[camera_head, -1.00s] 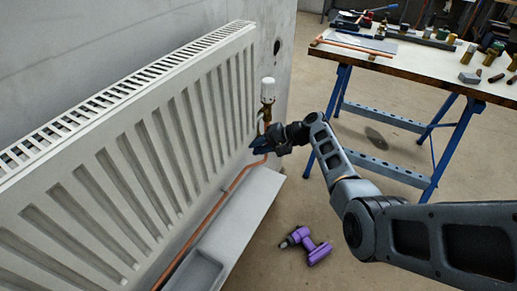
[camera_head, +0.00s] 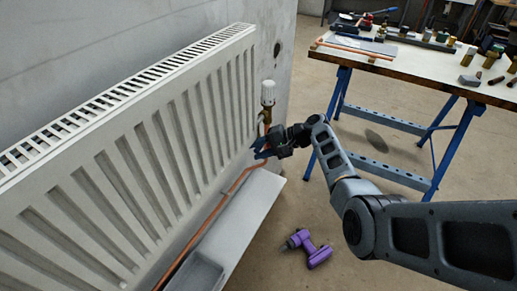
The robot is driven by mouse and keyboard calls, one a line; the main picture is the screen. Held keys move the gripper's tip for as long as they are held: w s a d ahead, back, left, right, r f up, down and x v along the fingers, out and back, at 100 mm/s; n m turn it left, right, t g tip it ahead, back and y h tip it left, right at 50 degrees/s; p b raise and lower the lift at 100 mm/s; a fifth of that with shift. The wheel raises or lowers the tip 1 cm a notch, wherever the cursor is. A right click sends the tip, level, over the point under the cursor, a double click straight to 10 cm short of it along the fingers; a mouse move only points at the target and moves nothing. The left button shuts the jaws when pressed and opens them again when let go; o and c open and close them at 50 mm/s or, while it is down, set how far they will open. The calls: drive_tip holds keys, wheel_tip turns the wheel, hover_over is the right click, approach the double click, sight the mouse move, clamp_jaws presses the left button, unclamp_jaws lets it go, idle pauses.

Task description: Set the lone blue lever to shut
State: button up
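A blue lever (camera_head: 258,143) sits low on the brass valve (camera_head: 267,118) at the right end of the white radiator. A white ribbed cap (camera_head: 268,93) tops this valve, and a copper pipe (camera_head: 238,181) runs from below it along the radiator's foot. My gripper (camera_head: 268,150) is at the lever, coming from the right, and its dark fingers overlap the lever in the picture. The fingertips are small and partly hidden, so I cannot tell whether they grip, touch or only stand beside it. The lever's exact angle is unclear.
The radiator (camera_head: 120,160) fills the left side. A grey ledge (camera_head: 245,215) with a tray (camera_head: 192,275) lies below it. A purple drill (camera_head: 310,248) lies on the floor. A blue-legged workbench (camera_head: 440,70) with tools stands at back right.

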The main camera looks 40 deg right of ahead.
drive_tip(key=shift+w+r, duration=0.15)
drive_tip(key=shift+r, duration=0.1)
